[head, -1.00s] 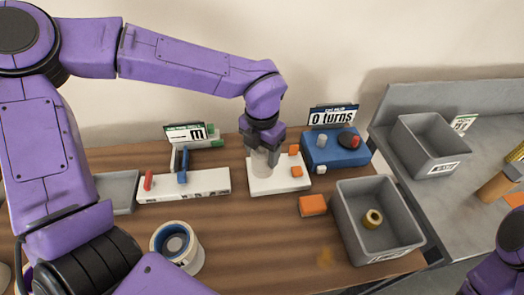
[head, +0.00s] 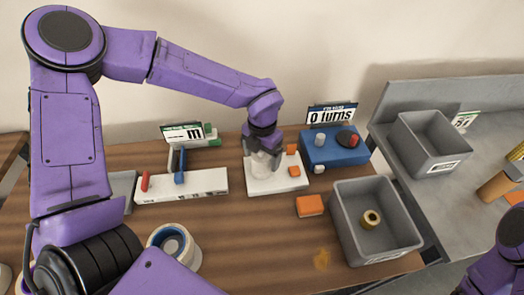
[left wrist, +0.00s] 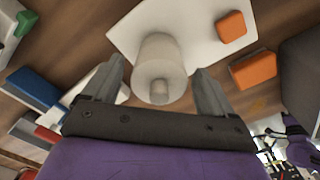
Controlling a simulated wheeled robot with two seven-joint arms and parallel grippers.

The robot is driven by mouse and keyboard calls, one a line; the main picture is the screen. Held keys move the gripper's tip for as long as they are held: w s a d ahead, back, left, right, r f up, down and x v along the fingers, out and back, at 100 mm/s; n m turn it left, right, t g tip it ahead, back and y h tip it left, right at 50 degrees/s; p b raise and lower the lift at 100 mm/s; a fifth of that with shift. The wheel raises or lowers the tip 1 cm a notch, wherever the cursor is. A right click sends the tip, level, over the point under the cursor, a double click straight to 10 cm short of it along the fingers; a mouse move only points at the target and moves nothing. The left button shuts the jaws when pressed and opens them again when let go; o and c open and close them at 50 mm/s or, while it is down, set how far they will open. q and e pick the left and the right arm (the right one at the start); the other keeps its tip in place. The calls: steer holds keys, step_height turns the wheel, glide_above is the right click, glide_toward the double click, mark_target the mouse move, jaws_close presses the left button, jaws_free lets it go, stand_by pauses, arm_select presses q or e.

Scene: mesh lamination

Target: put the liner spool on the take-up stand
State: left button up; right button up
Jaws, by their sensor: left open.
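A pale whitish cylinder, which looks like the liner spool (head: 261,171), stands on a white plate with orange blocks. In the left wrist view the pale cylinder (left wrist: 158,58) has a narrower stub towards the camera. My left gripper (head: 264,150) is above it, open, with the cylinder's near end between its spread fingers (left wrist: 157,85). Gaps show on both sides of the stub. A blue box (head: 336,154) with a grey peg, a dark disc with a red knob and a "0 turns" sign appears to be the take-up stand. My right gripper is not in view.
A grey bin (head: 345,234) with a tan ring stands front right, beside an orange block (head: 309,206). A white bar fixture (head: 207,184) with red and blue parts is on the left. A white-and-blue roll (head: 174,244) stands in front. Another grey bin (head: 418,148) stands on the side bench.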

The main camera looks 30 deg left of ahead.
arm_select(q)
step_height(320, 180, up, 12)
steer(key=shift+b, duration=0.65)
stand_by(1.7)
